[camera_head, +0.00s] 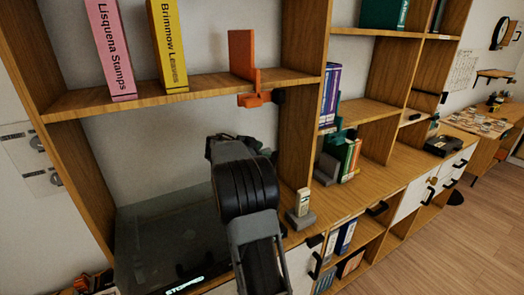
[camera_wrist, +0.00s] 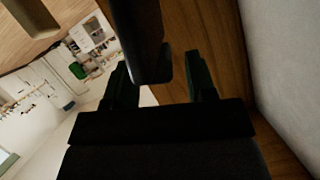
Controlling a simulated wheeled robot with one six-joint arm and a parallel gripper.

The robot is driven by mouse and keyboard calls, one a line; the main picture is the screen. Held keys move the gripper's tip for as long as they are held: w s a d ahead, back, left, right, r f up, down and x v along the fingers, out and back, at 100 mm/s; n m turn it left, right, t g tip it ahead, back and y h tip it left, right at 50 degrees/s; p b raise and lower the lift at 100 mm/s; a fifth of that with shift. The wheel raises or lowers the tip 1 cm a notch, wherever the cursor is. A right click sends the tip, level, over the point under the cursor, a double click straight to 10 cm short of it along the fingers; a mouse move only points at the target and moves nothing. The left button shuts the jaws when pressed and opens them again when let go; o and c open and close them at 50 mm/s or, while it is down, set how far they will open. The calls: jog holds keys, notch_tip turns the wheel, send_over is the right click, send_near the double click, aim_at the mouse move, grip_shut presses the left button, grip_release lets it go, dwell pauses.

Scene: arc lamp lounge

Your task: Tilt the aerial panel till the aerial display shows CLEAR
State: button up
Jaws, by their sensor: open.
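My gripper (camera_wrist: 162,78) is open in the wrist view. A dark, round-edged slab (camera_wrist: 145,40) reaches in between its two fingers, closer to the left finger; I cannot tell if they touch. It may be the aerial panel, but I cannot be sure. I see no display reading CLEAR, and cannot identify the aerial display.
A wooden shelf (camera_head: 190,92) runs above my arm, with an orange bracket (camera_head: 243,58) and upright books. A small handset on a grey base (camera_head: 301,210) stands just right of my arm. A dark box (camera_head: 443,146) sits farther along the counter. Floor is clear at right.

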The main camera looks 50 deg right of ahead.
jog(key=shift+d+f, duration=0.1)
jog(key=shift+d, duration=0.1)
jog(key=shift+c, duration=0.2)
grip_shut()
dwell(0.4)
